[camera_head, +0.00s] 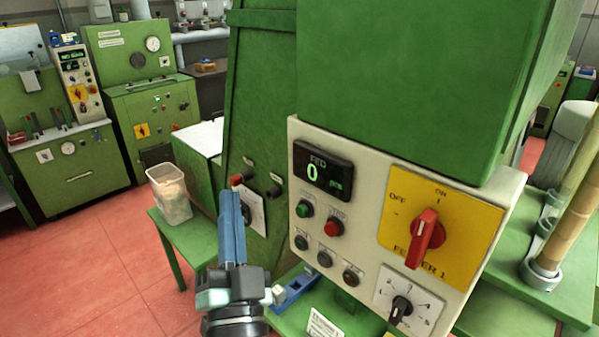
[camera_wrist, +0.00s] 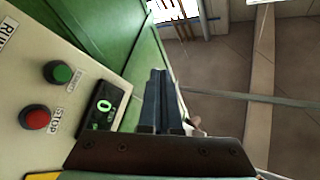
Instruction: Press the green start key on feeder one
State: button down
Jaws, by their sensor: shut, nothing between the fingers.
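The feeder one panel (camera_head: 365,185) is a cream box on a green machine, with a dark display reading 0. The green start key (camera_head: 305,209) is a round button below the display, left of the red stop key (camera_head: 334,227). In the wrist view the green key (camera_wrist: 61,74) and the red key (camera_wrist: 37,118) lie to the left. My gripper (camera_head: 231,195) points upward to the left of the panel, apart from the green key. Its blue fingers are together and empty; they also show in the wrist view (camera_wrist: 160,75).
A red rotary switch (camera_head: 427,239) sits on a yellow plate, with a black selector knob (camera_head: 401,308) below. Several dark buttons (camera_head: 325,259) line the panel's lower left. A clear bin (camera_head: 169,194) stands on a green table behind my gripper. Red tiled floor is open at left.

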aim_at(302, 211)
jog(key=s+f+m+g+h+p, duration=0.2)
jog(key=s+f+m+h+p, duration=0.2)
jog(key=p, duration=0.8)
jog(key=shift+d+f+m+g+p, duration=0.35)
jog(key=shift+f+m, duration=0.4)
jog(key=shift+m, duration=0.45)
jog(key=w+d+b, duration=0.4)
jog(key=w+d, duration=0.2)
jog(key=shift+w+d+b, duration=0.15)
jog(key=shift+b, duration=0.25)
jog(key=shift+w, duration=0.1)
dwell(0.7)
jog(key=shift+w+d, duration=0.25)
jog(key=shift+d, duration=0.05)
